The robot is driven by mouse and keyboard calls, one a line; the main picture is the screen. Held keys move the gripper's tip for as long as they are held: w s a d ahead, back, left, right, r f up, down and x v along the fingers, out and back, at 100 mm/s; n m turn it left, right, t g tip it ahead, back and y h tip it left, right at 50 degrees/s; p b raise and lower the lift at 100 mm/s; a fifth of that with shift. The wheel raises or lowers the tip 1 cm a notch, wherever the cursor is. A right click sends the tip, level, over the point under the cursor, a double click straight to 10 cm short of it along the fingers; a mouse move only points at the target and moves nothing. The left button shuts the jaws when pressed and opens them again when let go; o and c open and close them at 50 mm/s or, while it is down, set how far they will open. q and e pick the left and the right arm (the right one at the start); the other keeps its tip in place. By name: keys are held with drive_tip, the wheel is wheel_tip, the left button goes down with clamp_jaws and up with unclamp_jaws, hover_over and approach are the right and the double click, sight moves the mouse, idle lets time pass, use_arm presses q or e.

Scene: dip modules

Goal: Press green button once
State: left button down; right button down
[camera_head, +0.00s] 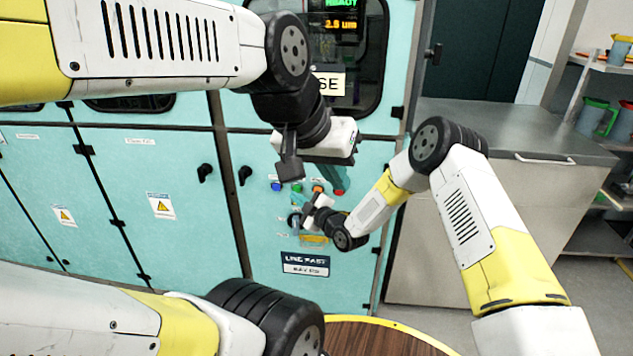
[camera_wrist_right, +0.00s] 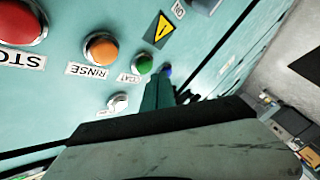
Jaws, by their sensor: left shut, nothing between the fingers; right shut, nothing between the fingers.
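The green button (camera_head: 297,188) sits in a row on the teal machine panel, between a blue button (camera_head: 276,187) and an orange button (camera_head: 317,187). In the right wrist view the green button (camera_wrist_right: 144,65) is uncovered, with a label beside it. My right gripper (camera_head: 305,203) is shut and empty, close to the panel just below the row. Its teal fingers (camera_wrist_right: 160,88) appear beside the green and blue buttons; whether they touch the panel I cannot tell. My left gripper (camera_head: 335,180) is shut and empty, in front of the right end of the row.
A red STOP button (camera_wrist_right: 22,25), an orange RINSE button (camera_wrist_right: 101,48) and a white button (camera_wrist_right: 118,102) are close by. A dark sign (camera_head: 305,264) is lower on the panel. A grey counter (camera_head: 510,135) stands at right. My two arms are close together at the panel.

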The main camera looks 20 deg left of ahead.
drive_tip(key=shift+w, duration=0.1)
drive_tip(key=shift+w+a, duration=0.1)
drive_tip(key=shift+w, duration=0.15)
